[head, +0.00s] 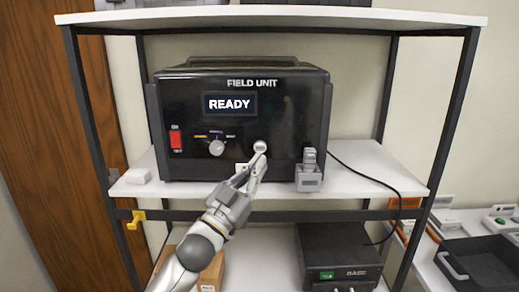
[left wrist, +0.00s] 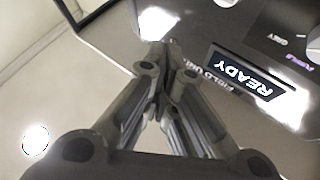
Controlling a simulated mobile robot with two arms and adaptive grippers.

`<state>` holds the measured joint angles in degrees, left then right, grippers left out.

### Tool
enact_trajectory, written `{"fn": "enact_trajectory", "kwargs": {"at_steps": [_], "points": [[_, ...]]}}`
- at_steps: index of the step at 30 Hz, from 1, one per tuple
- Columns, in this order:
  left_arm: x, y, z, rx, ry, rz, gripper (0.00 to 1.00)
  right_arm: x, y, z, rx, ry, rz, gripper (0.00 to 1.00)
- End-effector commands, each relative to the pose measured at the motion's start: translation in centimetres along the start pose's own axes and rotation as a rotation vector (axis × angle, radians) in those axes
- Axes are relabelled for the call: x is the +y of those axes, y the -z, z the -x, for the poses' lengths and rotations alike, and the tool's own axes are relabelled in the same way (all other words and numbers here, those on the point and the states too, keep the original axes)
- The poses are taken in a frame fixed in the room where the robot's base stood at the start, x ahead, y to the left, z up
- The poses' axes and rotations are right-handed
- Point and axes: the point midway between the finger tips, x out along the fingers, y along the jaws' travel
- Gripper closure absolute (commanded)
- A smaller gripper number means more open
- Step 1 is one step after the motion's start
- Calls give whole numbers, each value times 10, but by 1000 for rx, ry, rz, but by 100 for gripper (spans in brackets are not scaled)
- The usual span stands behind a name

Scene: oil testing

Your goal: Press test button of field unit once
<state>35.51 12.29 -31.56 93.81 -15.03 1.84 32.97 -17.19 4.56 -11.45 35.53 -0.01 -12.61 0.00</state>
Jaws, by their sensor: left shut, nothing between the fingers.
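The field unit (head: 290,105) is a black box on the middle shelf, and its screen (head: 229,104) reads READY. Its front has a red switch (head: 176,141), a round knob (head: 216,148) and a small round light-coloured button (head: 260,146). My left gripper (head: 257,158) is shut and empty, with its fingertips at or just below that button; I cannot tell whether they touch it. In the left wrist view the shut fingers (left wrist: 160,75) point at the glossy front, and the READY screen (left wrist: 247,76) shows upside down. The fingertips hide the button there. My right gripper is not in view.
A grey clamp-like part (head: 308,172) stands at the unit's front right. A black device (head: 340,255) sits on the lower shelf, and a black tray (head: 485,262) is at the right. A cable crosses the shelf's right side.

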Motion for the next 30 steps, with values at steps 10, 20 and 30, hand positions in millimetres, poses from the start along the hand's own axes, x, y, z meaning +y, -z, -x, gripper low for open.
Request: {"fn": "enact_trajectory", "kwargs": {"at_steps": [10,20,30], "points": [[-20,-23,-27,2,1,-4,100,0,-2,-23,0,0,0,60],[-39,-40,-54,1,0,-1,100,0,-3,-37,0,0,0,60],[-44,-44,-60,0,0,0,100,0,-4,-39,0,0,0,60]]}}
